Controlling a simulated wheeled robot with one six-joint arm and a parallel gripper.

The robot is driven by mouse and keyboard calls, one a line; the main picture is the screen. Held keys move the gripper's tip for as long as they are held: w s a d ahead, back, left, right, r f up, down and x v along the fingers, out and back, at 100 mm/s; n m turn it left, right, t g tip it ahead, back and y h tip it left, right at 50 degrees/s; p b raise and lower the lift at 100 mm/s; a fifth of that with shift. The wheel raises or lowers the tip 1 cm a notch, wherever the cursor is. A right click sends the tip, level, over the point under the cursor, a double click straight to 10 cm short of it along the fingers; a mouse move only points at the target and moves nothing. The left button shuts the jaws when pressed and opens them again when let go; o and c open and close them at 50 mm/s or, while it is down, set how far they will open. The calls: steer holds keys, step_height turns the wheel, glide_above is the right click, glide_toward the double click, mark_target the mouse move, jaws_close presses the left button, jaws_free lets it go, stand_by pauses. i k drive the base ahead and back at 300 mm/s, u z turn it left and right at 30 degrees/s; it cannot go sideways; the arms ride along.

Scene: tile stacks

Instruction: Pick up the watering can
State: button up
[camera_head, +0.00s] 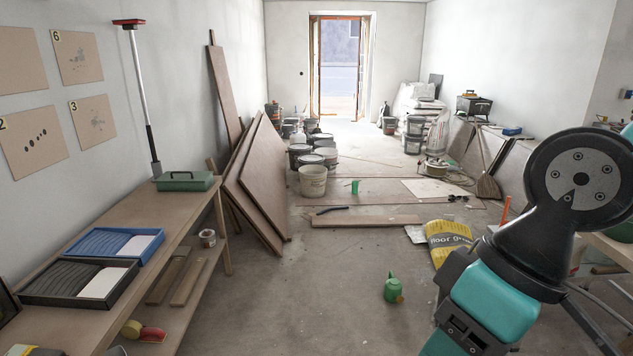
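A small green watering can (392,290) stands on the bare concrete floor, a little right of the middle and in the lower part of the head view. It has a narrow upright part at its top left and an orange-brown patch at its lower right. Nothing touches it. My teal and dark grey arm fills the right side of the view, to the right of the can. The end of my arm with my gripper does not show, so its fingers cannot be seen.
A workbench (182,211) with trays and a green toolbox (183,181) runs along the left. A yellow floor-grout bag (447,236) lies behind the can to the right. Boards (365,221), buckets (313,181) and a green cup (355,187) are farther back. Floor around the can is clear.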

mark_target(393, 291)
steer(key=i, duration=2.75)
steer(key=z, duration=0.95)
steer(key=i, duration=1)
steer(key=u, duration=0.05)
